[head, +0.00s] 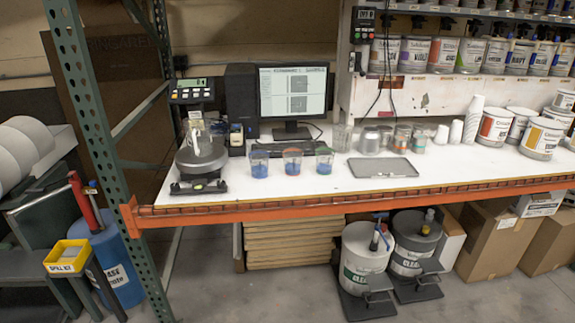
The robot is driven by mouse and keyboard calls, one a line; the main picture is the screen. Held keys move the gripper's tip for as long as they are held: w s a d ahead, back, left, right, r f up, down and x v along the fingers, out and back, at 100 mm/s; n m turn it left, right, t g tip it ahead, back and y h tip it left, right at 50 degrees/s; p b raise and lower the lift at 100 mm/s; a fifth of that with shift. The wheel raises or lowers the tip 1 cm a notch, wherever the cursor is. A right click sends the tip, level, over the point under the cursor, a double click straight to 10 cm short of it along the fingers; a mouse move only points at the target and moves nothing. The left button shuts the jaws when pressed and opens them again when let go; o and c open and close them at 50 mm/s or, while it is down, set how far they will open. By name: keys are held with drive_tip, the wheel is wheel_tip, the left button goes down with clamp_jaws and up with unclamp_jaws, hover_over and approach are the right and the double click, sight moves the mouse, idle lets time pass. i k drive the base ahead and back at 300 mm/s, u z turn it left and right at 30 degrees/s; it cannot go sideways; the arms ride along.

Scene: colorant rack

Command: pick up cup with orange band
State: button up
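Three clear cups with blue contents stand in a row near the front edge of the white table. The middle one, the cup with the orange band (292,161), shows a reddish-orange band near its top. The left cup (259,163) looks blue throughout, and the right cup (324,160) has a green band. The three stand upright and apart. My gripper is not in view.
A scale (201,157) stands left of the cups, a grey tray (383,167) to their right. A monitor (293,93) and keyboard are behind. Several containers, including one with orange colouring (402,136), stand behind the tray. An orange beam (350,195) edges the table.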

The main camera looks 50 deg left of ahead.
sight(293, 162)
drive_tip(key=u, duration=0.05)
drive_tip(key=k, duration=0.2)
drive_tip(key=u, duration=2.95)
drive_tip(key=k, duration=0.65)
drive_tip(key=z, duration=0.15)
drive_tip(key=i, duration=0.35)
drive_tip(key=u, duration=0.05)
